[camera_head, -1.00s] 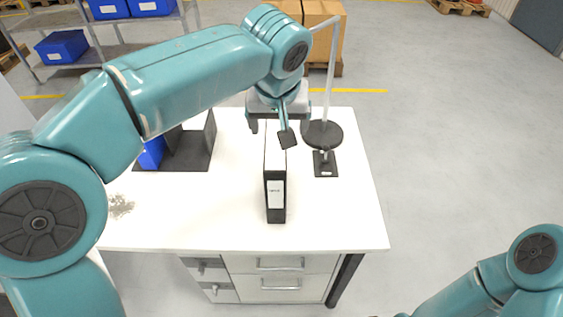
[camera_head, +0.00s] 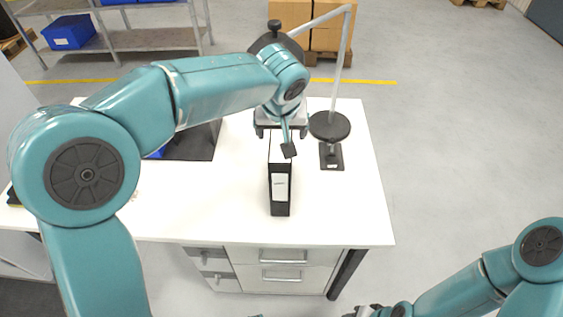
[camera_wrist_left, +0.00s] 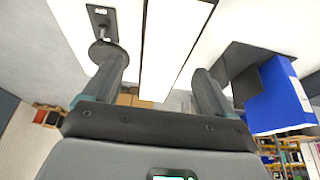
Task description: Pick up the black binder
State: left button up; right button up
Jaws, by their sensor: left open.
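The black binder (camera_head: 280,193) stands upright on the white desk (camera_head: 225,215), its white-labelled spine facing me in the head view. My left gripper (camera_head: 281,131) is open above the binder's far part, with a finger on each side of it. In the left wrist view the binder (camera_wrist_left: 172,40) runs between the two open fingers (camera_wrist_left: 160,68), with visible gaps on both sides. My right arm is at the lower right of the head view, off the desk; a grey part at its end (camera_head: 365,311) is cut off by the picture edge, so its jaws cannot be read.
A lamp with a round dark head (camera_head: 330,125) stands close right of the binder. A dark bookend holder (camera_head: 195,143) with a blue binder (camera_wrist_left: 278,100) is to the left. The desk's front right is clear. Shelves and cardboard boxes stand behind.

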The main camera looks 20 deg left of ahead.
aim_at(281, 134)
pick_arm(q)
jog(key=x, duration=0.4)
jog(key=shift+w+a+f, duration=0.1)
jog(key=shift+w+a, duration=0.05)
jog(key=shift+w, duration=0.1)
jog(key=shift+f, duration=0.2)
jog(key=shift+s+r, duration=0.1)
jog(key=shift+f, duration=0.3)
jog(key=shift+r, duration=0.1)
grip_shut()
